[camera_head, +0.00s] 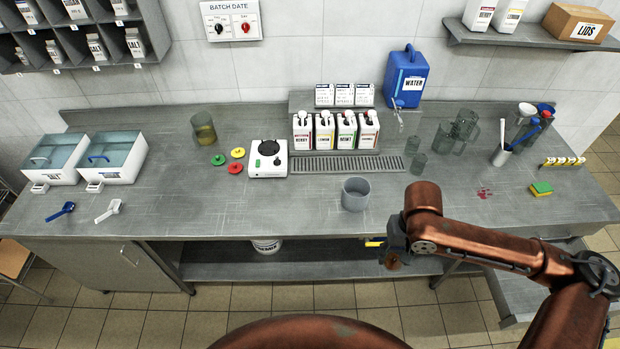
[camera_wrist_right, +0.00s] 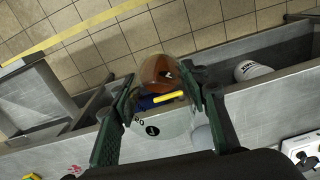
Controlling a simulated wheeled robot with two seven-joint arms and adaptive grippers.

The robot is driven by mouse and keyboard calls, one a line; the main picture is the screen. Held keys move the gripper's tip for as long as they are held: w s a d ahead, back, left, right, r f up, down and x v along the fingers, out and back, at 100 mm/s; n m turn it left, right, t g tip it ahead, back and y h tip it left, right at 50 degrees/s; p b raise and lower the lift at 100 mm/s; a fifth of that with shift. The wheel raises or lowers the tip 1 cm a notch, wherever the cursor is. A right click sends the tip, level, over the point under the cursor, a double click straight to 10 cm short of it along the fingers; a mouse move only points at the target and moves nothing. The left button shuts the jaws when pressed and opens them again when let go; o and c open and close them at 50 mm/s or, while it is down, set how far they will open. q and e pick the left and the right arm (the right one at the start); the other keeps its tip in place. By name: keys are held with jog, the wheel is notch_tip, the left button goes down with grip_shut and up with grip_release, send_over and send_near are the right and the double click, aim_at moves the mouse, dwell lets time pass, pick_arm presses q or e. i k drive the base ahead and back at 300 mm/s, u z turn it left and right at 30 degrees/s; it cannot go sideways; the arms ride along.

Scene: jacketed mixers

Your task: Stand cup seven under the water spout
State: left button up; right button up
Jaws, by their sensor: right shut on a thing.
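My right gripper (camera_head: 392,256) is in front of the counter's front edge, below the worktop. In the head view the cup is mostly hidden by the gripper. The blue WATER canister (camera_head: 406,75) stands at the back of the counter. My left gripper is out of view.
A grey cup (camera_head: 355,196) stands near the front edge. Clear cups (camera_head: 465,122) stand right of the spout, one smaller (camera_head: 417,164) in front. Labelled bottles (camera_head: 325,130) stand behind a drain grate (camera_head: 345,166). A blue-and-yellow item (camera_wrist_right: 166,98) shows beyond the fingers.

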aim_at(390, 161)
jog(key=u, duration=0.8)
jog(key=i, duration=1.45)
jog(key=z, duration=0.55)
